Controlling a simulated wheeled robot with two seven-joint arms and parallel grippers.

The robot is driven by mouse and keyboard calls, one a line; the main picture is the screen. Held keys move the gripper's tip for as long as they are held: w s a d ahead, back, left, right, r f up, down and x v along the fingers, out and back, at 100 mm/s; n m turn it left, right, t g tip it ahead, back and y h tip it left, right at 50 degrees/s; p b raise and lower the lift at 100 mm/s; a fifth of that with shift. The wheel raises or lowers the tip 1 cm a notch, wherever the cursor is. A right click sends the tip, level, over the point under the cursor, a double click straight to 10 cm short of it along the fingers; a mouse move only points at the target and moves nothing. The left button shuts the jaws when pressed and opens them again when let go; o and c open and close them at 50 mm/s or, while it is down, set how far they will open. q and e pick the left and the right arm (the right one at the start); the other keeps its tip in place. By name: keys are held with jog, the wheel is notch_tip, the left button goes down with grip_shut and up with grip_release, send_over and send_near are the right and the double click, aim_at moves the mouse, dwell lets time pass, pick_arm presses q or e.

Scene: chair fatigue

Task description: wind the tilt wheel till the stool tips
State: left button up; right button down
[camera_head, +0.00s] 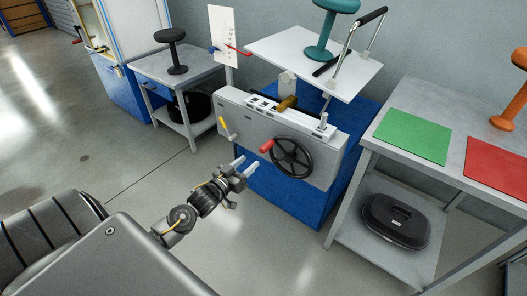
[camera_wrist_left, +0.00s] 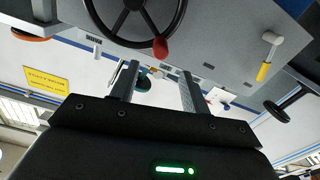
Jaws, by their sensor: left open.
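The tilt wheel (camera_head: 291,157) is a black spoked handwheel on the front of a grey machine panel. It has a red knob (camera_head: 267,146) on its left side. In the left wrist view the wheel (camera_wrist_left: 135,15) is at the top, with its red knob (camera_wrist_left: 160,47) at the lower right of the rim. A teal stool (camera_head: 320,50) stands on the white platform (camera_head: 350,70) above the machine; the platform looks tilted. My left gripper (camera_head: 245,168) is open and empty, in front of the panel, left of and a little below the knob, apart from it. My right gripper is not seen.
A yellow-handled crank (camera_head: 224,127) sits on the panel left of the wheel. A grey table (camera_head: 455,130) with a green mat (camera_head: 411,136) and a red mat (camera_head: 500,168) stands at right. A black stool (camera_head: 174,50) stands on a side table at left. Open floor lies left of my arm.

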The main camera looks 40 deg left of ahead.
aim_at(261, 152)
pick_arm(q)
jog(key=w, duration=0.8)
jog(key=shift+w+d+b, duration=0.25)
jog(key=shift+w+b, duration=0.05)
jog(key=shift+b, duration=0.1)
jog(key=shift+w, duration=0.5)
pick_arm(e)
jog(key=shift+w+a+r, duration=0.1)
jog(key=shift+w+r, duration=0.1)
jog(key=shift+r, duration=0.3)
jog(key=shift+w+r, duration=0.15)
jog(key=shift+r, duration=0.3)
pick_arm(q)
jog(key=c, duration=0.4)
grip_shut()
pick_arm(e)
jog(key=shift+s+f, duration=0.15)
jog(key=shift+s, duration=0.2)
